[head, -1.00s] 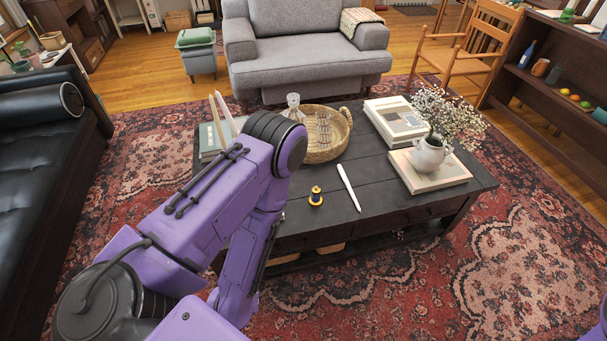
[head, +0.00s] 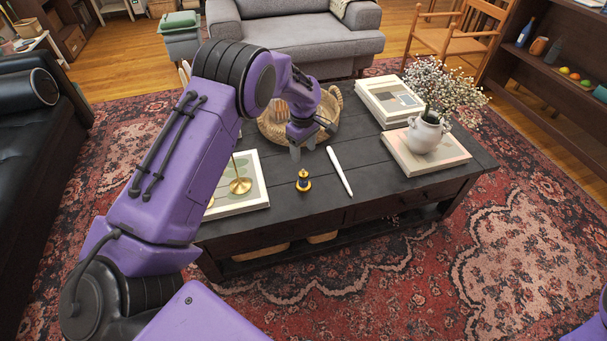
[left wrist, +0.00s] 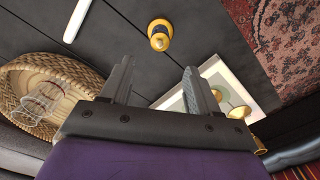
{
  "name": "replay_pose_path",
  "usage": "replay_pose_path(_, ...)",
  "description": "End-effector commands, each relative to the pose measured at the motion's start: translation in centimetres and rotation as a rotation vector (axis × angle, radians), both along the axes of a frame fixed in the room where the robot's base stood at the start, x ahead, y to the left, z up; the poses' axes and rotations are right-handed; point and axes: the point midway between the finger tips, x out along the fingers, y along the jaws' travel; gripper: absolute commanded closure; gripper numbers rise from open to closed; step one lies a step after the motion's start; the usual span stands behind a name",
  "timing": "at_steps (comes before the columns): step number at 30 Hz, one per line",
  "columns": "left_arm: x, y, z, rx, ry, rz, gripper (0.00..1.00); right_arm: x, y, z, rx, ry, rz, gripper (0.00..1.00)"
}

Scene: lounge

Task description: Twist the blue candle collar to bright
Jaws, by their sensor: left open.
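A small candle piece with a gold base and a dark blue collar (head: 304,181) stands upright on the dark coffee table (head: 285,216). It also shows from above in the left wrist view (left wrist: 160,35), as a gold ring around a dark middle. My left gripper (head: 303,150) is open and empty, pointing down behind the collar and apart from it. In the left wrist view its two fingers (left wrist: 158,70) are spread, with the collar beyond the tips. My right gripper is out of view; only a purple bit of my right arm shows at the lower right edge.
A white stick (head: 339,171) lies just right of the collar. A wicker tray (head: 336,110) with glassware is behind my gripper. A brass candlestick (head: 240,184) stands on a book at left. A white vase (head: 425,135) stands on books at right. The table's front is clear.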

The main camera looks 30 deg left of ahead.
Motion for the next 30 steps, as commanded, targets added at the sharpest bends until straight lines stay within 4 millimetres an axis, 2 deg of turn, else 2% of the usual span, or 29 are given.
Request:
replay_pose_path(2, 0.2, 0.2, 0.0, 0.001, 0.009, 0.008, 0.39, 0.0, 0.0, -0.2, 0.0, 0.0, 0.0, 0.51)
replay_pose_path(4, 0.1, 0.1, -1.0, 0.001, 0.013, 0.009, 0.39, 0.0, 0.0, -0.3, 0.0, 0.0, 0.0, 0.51)
replay_pose_path(12, 0.1, 0.1, -7.1, 0.001, 0.013, 0.006, 0.39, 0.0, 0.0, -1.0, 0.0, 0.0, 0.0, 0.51)
replay_pose_path(15, 0.1, 0.0, -8.7, 0.001, 0.012, 0.005, 0.39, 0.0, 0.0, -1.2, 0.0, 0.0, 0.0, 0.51)
replay_pose_path(19, 0.2, 0.0, -9.8, 0.001, 0.01, 0.005, 0.39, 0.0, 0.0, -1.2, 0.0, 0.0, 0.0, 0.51)
replay_pose_path(27, 0.2, 0.0, -10.0, 0.001, 0.01, 0.004, 0.39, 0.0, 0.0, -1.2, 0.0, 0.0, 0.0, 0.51)
replay_pose_path(29, 0.2, 0.0, -9.9, 0.001, 0.01, 0.005, 0.59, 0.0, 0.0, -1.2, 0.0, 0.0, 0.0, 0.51)
replay_pose_path(30, 0.2, 0.0, -9.9, 0.001, 0.01, 0.005, 0.72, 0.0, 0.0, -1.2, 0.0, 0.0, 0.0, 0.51)
